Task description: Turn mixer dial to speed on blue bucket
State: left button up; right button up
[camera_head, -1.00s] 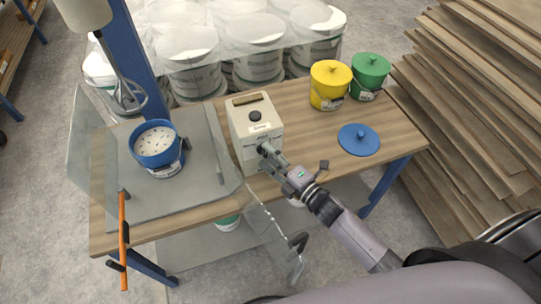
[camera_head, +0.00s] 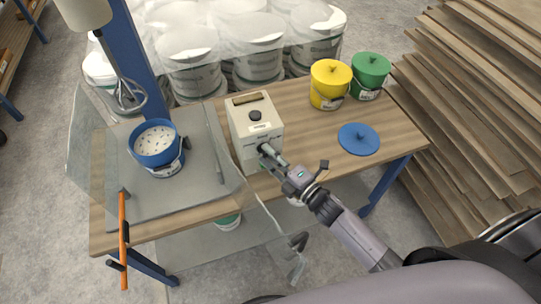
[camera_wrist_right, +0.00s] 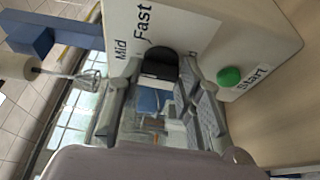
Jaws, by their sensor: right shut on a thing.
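The cream mixer control box (camera_head: 258,134) stands on the table's middle. My right gripper (camera_head: 264,152) is at its front face. In the wrist view the box (camera_wrist_right: 262,38) shows a black dial (camera_wrist_right: 160,64) between the two fingers, which are shut on it. Labels "Mid" and "Fast" are beside the dial; other markings are hidden. A green button (camera_wrist_right: 230,77) marked "Start" is to its right. The blue bucket (camera_head: 162,165) is open, with pale speckled contents, on a grey mat left of the box. The left gripper is out of view.
A whisk (camera_head: 127,98) hangs above the table's back left; its tip is clear of the bucket. Yellow (camera_head: 328,92) and green (camera_head: 369,74) lidded buckets and a blue lid (camera_head: 359,139) are on the right. Clear guard panels (camera_head: 88,145) stand around the mat.

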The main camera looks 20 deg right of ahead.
jog(key=shift+f, duration=0.1)
jog(key=shift+f+m+t+b, duration=0.25)
jog(key=shift+m+t+b, duration=0.15)
jog(key=shift+m+b, duration=0.65)
jog(key=shift+f+m+t+b, duration=0.1)
jog(key=shift+m+t+b, duration=0.4)
jog(key=shift+m+b, duration=0.65)
jog(key=m+t+b, duration=0.1)
jog(key=m, duration=0.2)
jog(key=shift+a+m+t+h+b, duration=0.1)
jog(key=shift+m+t+h+b, duration=0.25)
jog(key=shift+m, duration=0.55)
jog(key=shift+m+t+h+b, duration=0.25)
jog(key=shift+m+b, duration=0.15)
jog(key=shift+m, duration=0.5)
jog(key=o, duration=1.2)
jog(key=shift+c, duration=0.2)
jog(key=shift+s, duration=0.1)
